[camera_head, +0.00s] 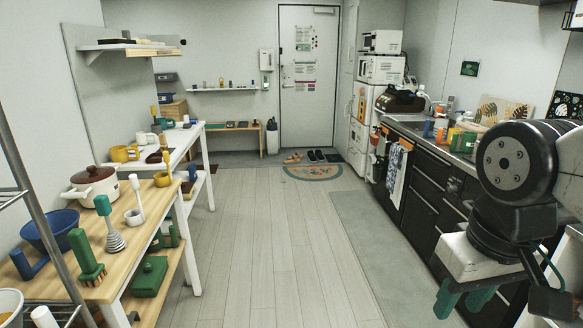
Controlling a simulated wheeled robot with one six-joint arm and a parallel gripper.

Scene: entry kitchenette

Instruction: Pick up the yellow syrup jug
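A yellow vessel with a handle (122,154) stands on the white table at the left, and it may be the syrup jug. A smaller yellow cup-like vessel (162,179) stands nearer on the wooden table. I cannot tell for sure which one is the jug. My gripper (464,299) hangs at the lower right beside the dark kitchen cabinets, pointing down. Its two green fingers are apart with nothing seen between them. It is far from both yellow vessels, across the open floor.
The wooden table (77,282) holds a white pot with a brown lid (94,186), a blue bowl (47,228) and several brushes. Dark cabinets (424,196) line the right, with a crowded counter. The floor (268,240) between is clear up to a doormat (313,173) with shoes.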

